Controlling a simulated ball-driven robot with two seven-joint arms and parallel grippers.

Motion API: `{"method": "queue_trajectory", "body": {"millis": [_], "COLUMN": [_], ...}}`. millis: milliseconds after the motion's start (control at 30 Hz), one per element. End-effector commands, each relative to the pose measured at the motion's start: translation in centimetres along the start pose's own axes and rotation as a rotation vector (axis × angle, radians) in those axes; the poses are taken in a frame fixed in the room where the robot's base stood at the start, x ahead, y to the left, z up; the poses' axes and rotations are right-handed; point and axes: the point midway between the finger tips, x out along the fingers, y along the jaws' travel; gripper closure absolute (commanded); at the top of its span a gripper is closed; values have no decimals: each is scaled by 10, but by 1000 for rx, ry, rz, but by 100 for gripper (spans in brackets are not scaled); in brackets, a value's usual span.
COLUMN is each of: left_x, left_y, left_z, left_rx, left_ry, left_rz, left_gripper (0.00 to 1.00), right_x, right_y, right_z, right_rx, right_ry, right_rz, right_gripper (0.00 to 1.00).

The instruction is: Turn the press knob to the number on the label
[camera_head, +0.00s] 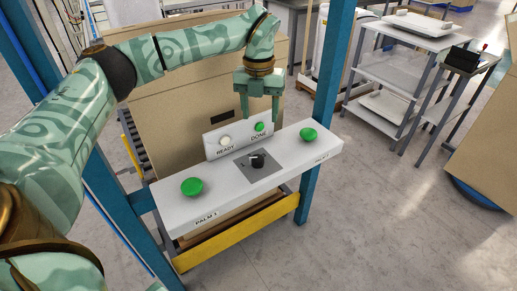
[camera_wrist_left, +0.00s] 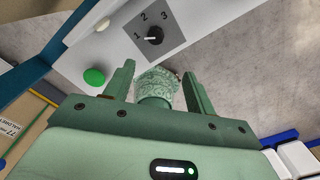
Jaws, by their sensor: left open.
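The black press knob (camera_head: 257,160) sits on a grey plate in the middle of the white control panel (camera_head: 285,155). In the left wrist view the knob (camera_wrist_left: 154,36) has 1, 2 and 3 around it, and its white mark points toward 1. My left gripper (camera_head: 262,119) is open and empty, pointing down above and behind the panel, apart from the knob. Its spread fingers also show in the left wrist view (camera_wrist_left: 159,68). I cannot make out a label with the target number. My right gripper is not in view.
Green palm buttons (camera_head: 192,187) (camera_head: 308,135) flank the knob. A raised strip behind it holds a white READY lamp (camera_head: 225,140) and a green DONE lamp (camera_head: 260,127). Blue posts (camera_head: 325,100) frame the panel. A large cardboard box (camera_head: 170,115) stands behind.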

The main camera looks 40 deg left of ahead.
Motion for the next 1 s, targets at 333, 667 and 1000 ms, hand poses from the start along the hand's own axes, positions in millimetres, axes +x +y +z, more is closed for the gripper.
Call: {"method": "queue_trajectory", "body": {"millis": [333,667,1000], "left_x": [56,133,157], "left_y": [9,10,10], "left_z": [2,2,3], "left_rx": [-18,-18,-17], "left_ry": [-7,-7,-13], "left_rz": [30,27,25], "left_gripper": [44,44,44], "right_x": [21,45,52], "right_y": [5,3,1], "right_z": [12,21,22], "right_rx": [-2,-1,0], "right_ry": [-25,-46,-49], "right_rz": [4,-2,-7], "right_gripper": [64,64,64]}}
